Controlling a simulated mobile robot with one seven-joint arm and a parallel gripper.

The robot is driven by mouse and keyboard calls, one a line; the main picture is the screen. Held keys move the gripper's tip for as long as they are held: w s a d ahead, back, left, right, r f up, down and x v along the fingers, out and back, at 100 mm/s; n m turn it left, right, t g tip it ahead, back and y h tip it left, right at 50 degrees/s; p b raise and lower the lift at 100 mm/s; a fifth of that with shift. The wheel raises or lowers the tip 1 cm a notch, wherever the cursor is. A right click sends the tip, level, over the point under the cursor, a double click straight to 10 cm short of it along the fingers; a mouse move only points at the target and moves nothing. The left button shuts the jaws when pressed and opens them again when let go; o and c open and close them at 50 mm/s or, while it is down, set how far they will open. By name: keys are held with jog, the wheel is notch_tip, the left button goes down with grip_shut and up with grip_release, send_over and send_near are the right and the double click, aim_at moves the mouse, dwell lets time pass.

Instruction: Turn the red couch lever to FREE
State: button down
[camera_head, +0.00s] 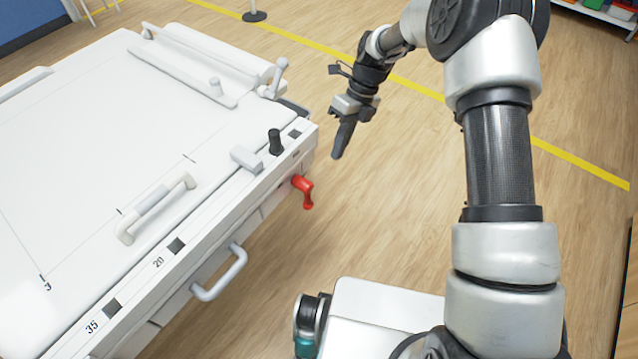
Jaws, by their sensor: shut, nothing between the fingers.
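The red couch lever (304,190) sticks out from the side of the white couch (90,130), near its right end. Its outer end bends downward. No FREE marking is readable in this view. My gripper (339,154) is above and to the right of the lever, apart from it, over the floor just beyond the couch's corner. It points downward, its fingers are closed together and it holds nothing.
A black knob (275,141) and a grey block (246,158) stand on the couch edge above the lever. A white side handle (222,275) juts out to the lower left. Wooden floor (390,220) is free right of the lever. A yellow line (590,171) crosses the floor.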

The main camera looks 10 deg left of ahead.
jog(key=shift+f, duration=0.1)
jog(key=s+a+f+b, duration=0.1)
jog(key=s+a+f, duration=0.3)
jog(key=f, duration=0.5)
jog(key=shift+s, duration=1.2)
jog(key=shift+a, duration=0.1)
